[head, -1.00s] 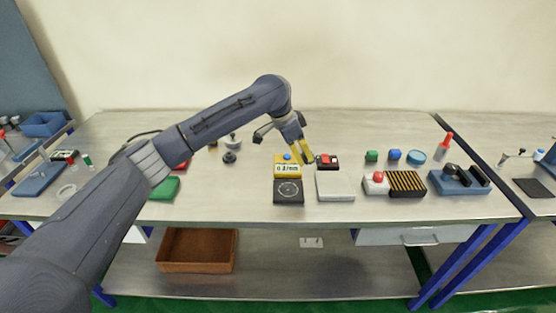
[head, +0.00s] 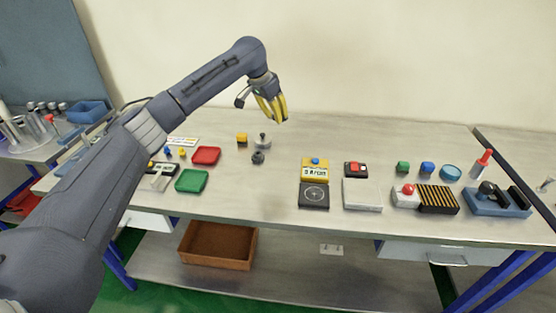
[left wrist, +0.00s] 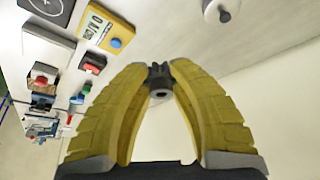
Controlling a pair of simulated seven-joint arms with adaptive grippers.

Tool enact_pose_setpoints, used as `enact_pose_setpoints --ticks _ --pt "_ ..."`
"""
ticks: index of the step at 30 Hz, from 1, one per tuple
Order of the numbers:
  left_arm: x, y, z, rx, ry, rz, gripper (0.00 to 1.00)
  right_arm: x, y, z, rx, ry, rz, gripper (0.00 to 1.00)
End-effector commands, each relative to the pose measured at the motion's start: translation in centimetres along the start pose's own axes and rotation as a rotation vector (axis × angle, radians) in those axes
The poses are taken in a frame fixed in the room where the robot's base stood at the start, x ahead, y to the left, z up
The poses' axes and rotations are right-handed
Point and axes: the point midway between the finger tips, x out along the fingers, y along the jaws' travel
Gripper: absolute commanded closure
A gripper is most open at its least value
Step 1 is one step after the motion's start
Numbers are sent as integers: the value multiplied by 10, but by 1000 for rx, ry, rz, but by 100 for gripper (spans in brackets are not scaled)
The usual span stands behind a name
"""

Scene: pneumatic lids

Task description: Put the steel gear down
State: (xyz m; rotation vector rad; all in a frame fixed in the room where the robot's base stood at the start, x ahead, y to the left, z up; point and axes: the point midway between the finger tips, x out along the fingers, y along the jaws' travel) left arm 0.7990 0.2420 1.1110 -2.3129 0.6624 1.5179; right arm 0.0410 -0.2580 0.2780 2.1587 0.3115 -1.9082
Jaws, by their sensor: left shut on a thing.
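My left gripper (head: 276,120) is above the back of the bench, a little right of the grey knobbed piece. Its yellow fingers are shut on the steel gear (left wrist: 160,82), which shows in the left wrist view as a small dark toothed part with a round hub, between the fingertips. In the head view the fingers hide the gear. A grey knobbed piece (head: 262,142) stands on the bench, with a small dark piece (head: 257,158) in front of it. My right gripper is not in view.
A yellow display unit (head: 314,170) with a black dial plate (head: 314,195) stands mid-bench, beside a white pad (head: 362,194) and a red-topped box (head: 355,170). A red tray (head: 206,155) and a green tray (head: 191,180) lie left.

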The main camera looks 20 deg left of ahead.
Motion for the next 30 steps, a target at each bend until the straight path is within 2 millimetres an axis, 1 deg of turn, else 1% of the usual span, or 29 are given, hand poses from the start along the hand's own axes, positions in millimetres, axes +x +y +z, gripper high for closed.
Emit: enact_pose_setpoints --ticks 1,9,15,18,21,30 --pt "11 0 6 -2 -3 2 100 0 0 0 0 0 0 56" --pt "67 0 30 -1 -3 2 100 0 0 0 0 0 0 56" --pt "102 0 45 -2 -1 1 100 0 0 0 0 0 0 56" --pt "115 -1 50 -1 -1 1 100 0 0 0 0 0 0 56" --pt "122 -1 54 -1 0 0 100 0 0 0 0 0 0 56" --pt "134 0 58 0 0 1 100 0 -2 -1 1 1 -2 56"
